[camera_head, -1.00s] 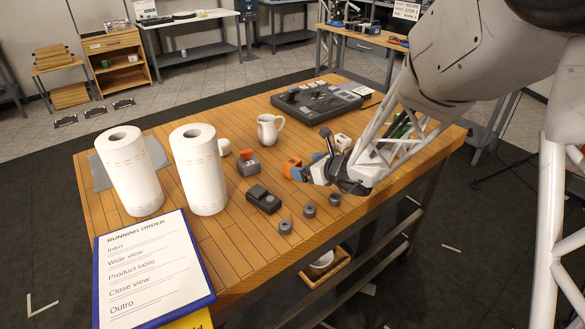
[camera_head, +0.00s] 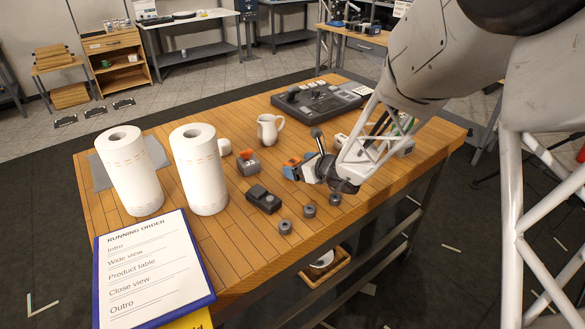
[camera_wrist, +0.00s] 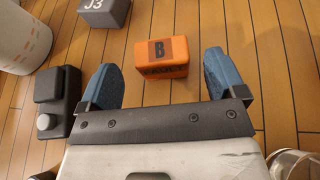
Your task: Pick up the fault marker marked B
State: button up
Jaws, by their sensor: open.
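The fault marker marked B (camera_wrist: 160,57) is a small orange block with a dark B label on top. In the wrist view it lies on the wooden table just beyond my gripper (camera_wrist: 161,80), roughly between the two blue fingertips and nearer the right one. My gripper is open and empty. In the head view my gripper (camera_head: 301,168) is low over the table and hides most of the marker; a bit of orange (camera_head: 292,161) shows beside the fingers. I cannot tell how high the fingers are above the table.
A grey block marked J3 (camera_wrist: 104,12) and a dark box with a knob (camera_wrist: 57,101) lie left of my gripper. Two paper rolls (camera_head: 198,170), a white jug (camera_head: 269,129) and several small grey cylinders (camera_head: 309,211) stand on the table. Bare planks surround the marker.

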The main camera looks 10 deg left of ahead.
aim_at(292, 161)
jog(key=shift+x, duration=1.85)
jog(key=shift+f, duration=0.1)
jog(key=shift+c, duration=0.4)
jog(key=c, duration=0.9)
jog(key=shift+r, duration=0.85)
notch_tip(292, 161, up, 2)
jog(key=shift+r, duration=0.1)
jog(key=s+d, duration=0.2)
jog(key=s, duration=0.3)
jog(key=s+d, duration=0.2)
jog(key=s, duration=0.3)
jog(key=s+d+r, duration=0.1)
jog(key=s+d, duration=0.1)
jog(key=s, duration=0.3)
